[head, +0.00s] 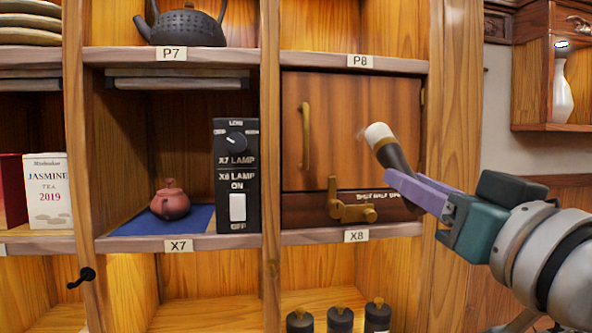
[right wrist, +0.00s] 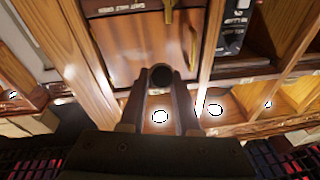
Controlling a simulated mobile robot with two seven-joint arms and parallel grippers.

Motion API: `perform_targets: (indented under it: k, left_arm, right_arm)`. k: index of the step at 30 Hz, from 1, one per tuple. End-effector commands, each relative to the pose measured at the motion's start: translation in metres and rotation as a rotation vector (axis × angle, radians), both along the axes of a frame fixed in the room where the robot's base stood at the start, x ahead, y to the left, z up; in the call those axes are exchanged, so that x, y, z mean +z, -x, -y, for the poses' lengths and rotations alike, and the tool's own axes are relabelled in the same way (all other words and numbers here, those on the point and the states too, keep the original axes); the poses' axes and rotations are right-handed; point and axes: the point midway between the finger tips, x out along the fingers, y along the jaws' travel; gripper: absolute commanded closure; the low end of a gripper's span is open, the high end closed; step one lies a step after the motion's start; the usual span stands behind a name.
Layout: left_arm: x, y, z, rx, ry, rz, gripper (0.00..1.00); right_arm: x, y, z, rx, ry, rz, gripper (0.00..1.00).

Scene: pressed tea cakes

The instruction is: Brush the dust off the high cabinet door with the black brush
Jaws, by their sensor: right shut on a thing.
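The high cabinet door (head: 350,130) is a shut brown wooden panel with a vertical brass handle (head: 306,135), in the bay between labels P8 and X8. My right gripper (head: 396,178) is shut on the black brush (head: 393,157), whose pale bristle head (head: 379,134) points up and left in front of the door's right half. I cannot tell whether the bristles touch it. A faint pale smudge shows beside the bristles; I cannot tell if it is dust. The right wrist view shows the brush's dark end (right wrist: 161,77) between the fingers and the door (right wrist: 130,48) beyond. My left gripper is not in view.
Below the door are a brass latch (head: 350,205) and a partly hidden lettered strip. A black switch panel (head: 236,175) stands to the left, beside a clay teapot (head: 171,200) on a blue mat. Several dark canisters (head: 340,319) stand below. A white vase (head: 562,92) is at right.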

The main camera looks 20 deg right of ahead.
Motion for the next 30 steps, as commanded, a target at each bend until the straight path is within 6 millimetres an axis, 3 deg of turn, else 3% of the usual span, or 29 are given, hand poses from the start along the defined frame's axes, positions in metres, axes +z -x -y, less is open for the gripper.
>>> perform_targets:
  k: [15, 30]
  left_arm:
    - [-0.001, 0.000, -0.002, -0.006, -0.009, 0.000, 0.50]
    - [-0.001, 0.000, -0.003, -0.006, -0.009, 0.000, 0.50]
  right_arm:
    - [0.002, -0.058, 0.014, 0.003, -0.002, -0.017, 1.00]
    - [0.002, -0.067, 0.016, 0.003, -0.003, -0.021, 1.00]
